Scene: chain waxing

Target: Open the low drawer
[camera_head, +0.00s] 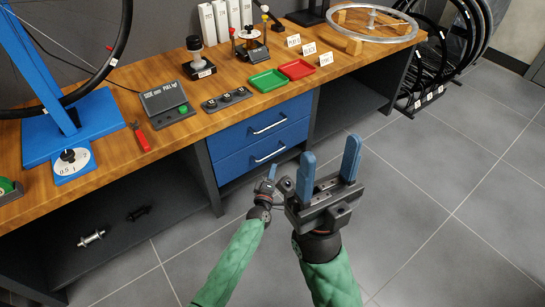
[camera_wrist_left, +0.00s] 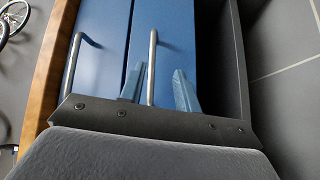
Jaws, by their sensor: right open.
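The low drawer (camera_head: 235,165) is the lower of two blue drawers under the wooden bench and looks flush with its frame. Its metal bar handle (camera_head: 268,156) also shows in the left wrist view (camera_wrist_left: 152,55). My left gripper (camera_head: 271,172) is just in front of this drawer. In the left wrist view, its two blue fingers stand apart, one on each side of the low handle, with gaps visible. Contact with the handle cannot be told. My right gripper (camera_head: 330,165) is open and empty, fingers up, to the right of the left one.
The upper drawer (camera_head: 235,136) with its own handle (camera_head: 270,126) sits directly above and looks shut. The bench top (camera_head: 220,80) carries a green tray (camera_head: 268,80), a red tray (camera_head: 297,69) and tools. Open floor (camera_head: 430,190) lies to the right.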

